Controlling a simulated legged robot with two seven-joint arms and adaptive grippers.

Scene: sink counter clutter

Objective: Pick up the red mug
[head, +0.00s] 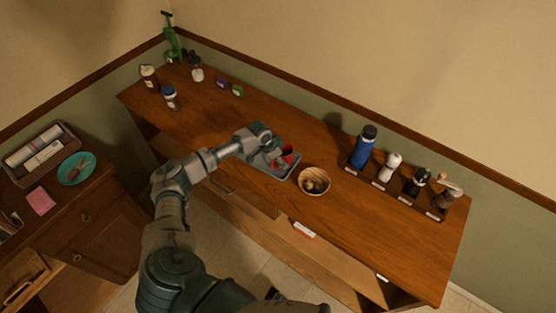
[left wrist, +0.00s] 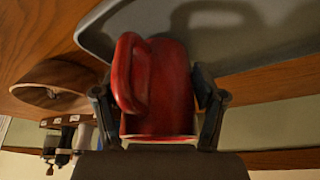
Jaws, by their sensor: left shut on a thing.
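The red mug (head: 288,159) is at the grey tray (head: 291,174) on the wooden counter, partly hidden by my left gripper (head: 273,148) in the head view. In the left wrist view the red mug (left wrist: 168,85) fills the middle, its handle toward the left. The fingers of my left gripper (left wrist: 158,110) are on either side of the mug, shut on it. The grey tray (left wrist: 235,45) lies just behind the mug. I cannot tell whether the mug touches the tray. My right gripper is not in view.
A wooden bowl (head: 314,180) with contents stands right of the tray. A blue bottle (head: 363,147) and several other containers line the back right. Bottles and small jars stand at the far left end. The counter's front right is clear.

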